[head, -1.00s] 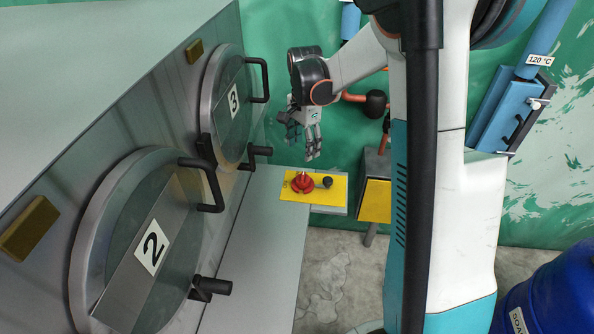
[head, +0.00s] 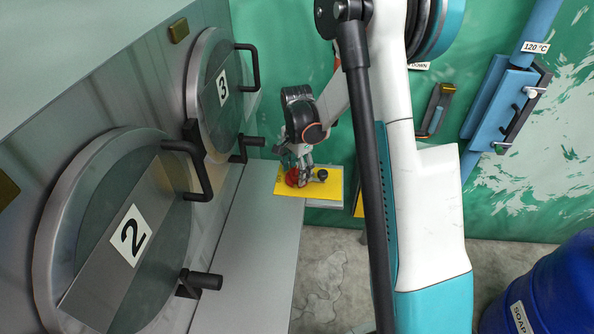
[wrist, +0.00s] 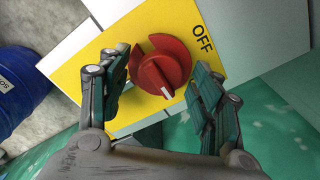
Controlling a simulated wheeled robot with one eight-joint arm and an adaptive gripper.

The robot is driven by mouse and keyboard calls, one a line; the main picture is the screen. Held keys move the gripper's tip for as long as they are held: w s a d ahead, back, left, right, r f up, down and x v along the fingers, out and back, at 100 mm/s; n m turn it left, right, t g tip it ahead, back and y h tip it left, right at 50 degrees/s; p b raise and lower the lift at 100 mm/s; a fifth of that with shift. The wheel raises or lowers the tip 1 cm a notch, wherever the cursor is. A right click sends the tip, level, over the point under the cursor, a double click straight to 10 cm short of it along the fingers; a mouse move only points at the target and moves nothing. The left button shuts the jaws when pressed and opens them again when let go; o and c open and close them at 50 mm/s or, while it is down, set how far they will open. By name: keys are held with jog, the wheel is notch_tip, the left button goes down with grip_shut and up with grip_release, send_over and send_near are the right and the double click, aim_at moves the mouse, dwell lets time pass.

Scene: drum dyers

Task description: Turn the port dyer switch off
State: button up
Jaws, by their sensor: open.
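The red rotary switch (wrist: 161,66) sits on a yellow plate (wrist: 84,72) in the wrist view. Its white pointer mark faces down in that picture, away from the "OFF" label (wrist: 203,40) at upper right. My gripper (wrist: 160,72) is open, with one finger on each side of the red knob; I cannot tell whether they touch it. In the head view my gripper (head: 299,168) is over the yellow plate (head: 323,188), partly hiding the red switch (head: 292,178).
A blue drum (head: 540,290) stands at lower right. Blue pipework (head: 503,95) is on the green wall.

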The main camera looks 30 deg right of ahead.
jog(key=c, duration=1.1)
jog(key=shift+o, duration=0.2)
jog(key=shift+n, duration=0.4)
jog(key=n, duration=0.3)
jog(key=shift+n, duration=0.3)
jog(key=n, duration=0.4)
jog(key=shift+n+b, duration=0.3)
jog(key=shift+b, duration=0.1)
jog(key=n, duration=0.4)
jog(key=shift+n, duration=0.3)
jog(key=n, duration=0.4)
jog(key=shift+n, duration=0.3)
